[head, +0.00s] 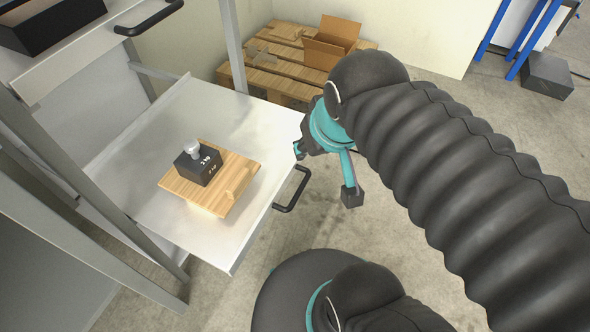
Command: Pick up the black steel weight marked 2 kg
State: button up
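The black steel weight (204,168) is a dark block with white markings on its side and a silver knob (191,149) on top. It stands upright on a wooden board (222,201), which lies on a pulled-out metal drawer or shelf (240,118). My gripper (324,172) is to the right of the weight, near the drawer's right edge, apart from it. One teal finger with a dark tip hangs down on the right, and a teal part shows on the left, with a wide gap between them. My gripper holds nothing visible.
A black handle (292,189) sticks out from the drawer's front edge. Above it is another drawer with a black handle (150,18) and a dark box (50,22). Metal posts (85,160) stand at left. A pallet (275,80) with an open cardboard box (331,43) is behind.

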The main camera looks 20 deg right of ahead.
aim_at(198, 163)
jog(key=u, duration=1.1)
jog(key=k, duration=0.4)
jog(key=z, duration=0.2)
